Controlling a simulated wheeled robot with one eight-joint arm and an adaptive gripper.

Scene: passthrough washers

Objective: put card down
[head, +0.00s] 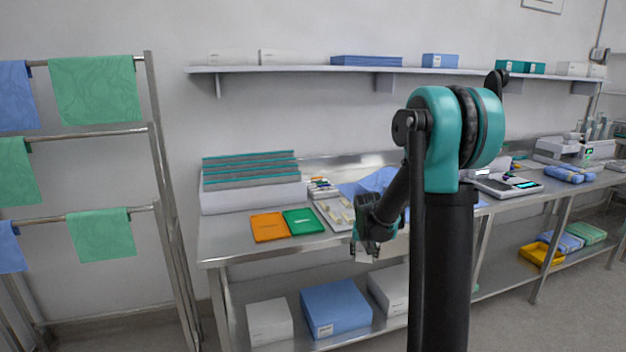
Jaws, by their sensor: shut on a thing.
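My gripper (366,252) hangs at the front edge of the steel table (225,247), pointing down. It is shut on a small pale card (367,257), which shows at the fingertips and is partly hidden by them. The card is apart from the orange and green mats, to their right. The orange mat (269,227) and the green mat (303,221) lie flat side by side on the left part of the table. Whether the card touches anything is too small to tell.
A tray (335,214) with small items lies right of the green mat, beside blue cloth (372,183). A grey rack (250,170) stands behind the mats. A scale (507,186) is farther right. A towel rack (160,160) stands left.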

